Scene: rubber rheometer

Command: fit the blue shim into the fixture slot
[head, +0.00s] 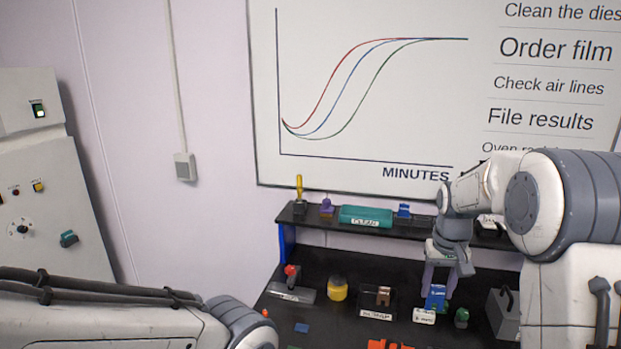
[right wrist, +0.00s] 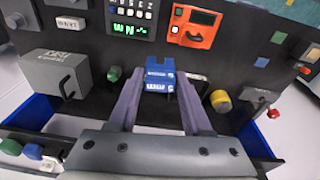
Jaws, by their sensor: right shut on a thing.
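A blue lettered piece (head: 436,297), which I take to be the blue shim, is between the fingers of my right gripper (head: 437,284). It also shows between the fingertips in the right wrist view (right wrist: 159,78), upright at the black bench, with a notch in its top edge. The right gripper is shut on it. A white label (head: 424,316) is at its foot. I cannot tell whether the piece touches the bench or make out the fixture slot. The left gripper is out of view; only part of my left arm shows at lower left.
A black block with a tan piece (head: 383,296) and a yellow knob (head: 337,289) stand to the left. A green knob (head: 461,317) and a grey box (head: 502,314) are close on the right. A shelf (head: 300,214) with small items runs behind. An orange device (right wrist: 194,26) also shows.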

